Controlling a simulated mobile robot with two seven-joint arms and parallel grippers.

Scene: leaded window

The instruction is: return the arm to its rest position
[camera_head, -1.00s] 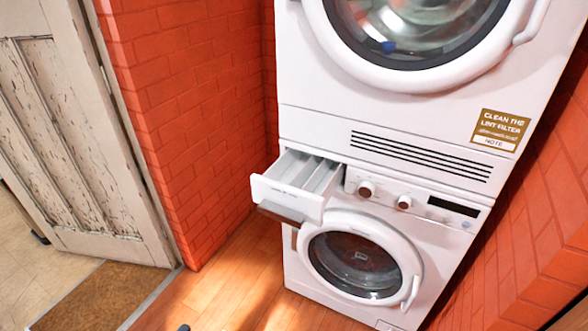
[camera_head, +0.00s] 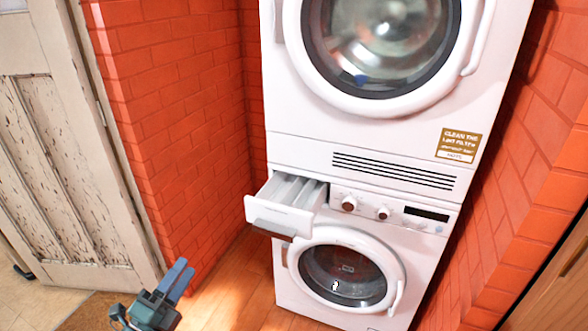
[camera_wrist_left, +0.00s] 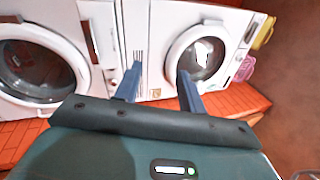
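My left gripper (camera_head: 182,273) shows at the bottom of the head view, left of the washing machine and in front of the brick wall's foot. Its two blue-grey fingers also show in the left wrist view (camera_wrist_left: 158,84), apart with nothing between them, so it is open and empty. My right gripper is in neither view.
A white washing machine (camera_head: 418,246) stands under a dryer (camera_head: 305,118); both round doors look shut. The washer's detergent drawer (camera_head: 275,220) sticks out toward the left. Red brick walls (camera_head: 185,120) flank the machines. A worn door (camera_head: 62,180) is at left.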

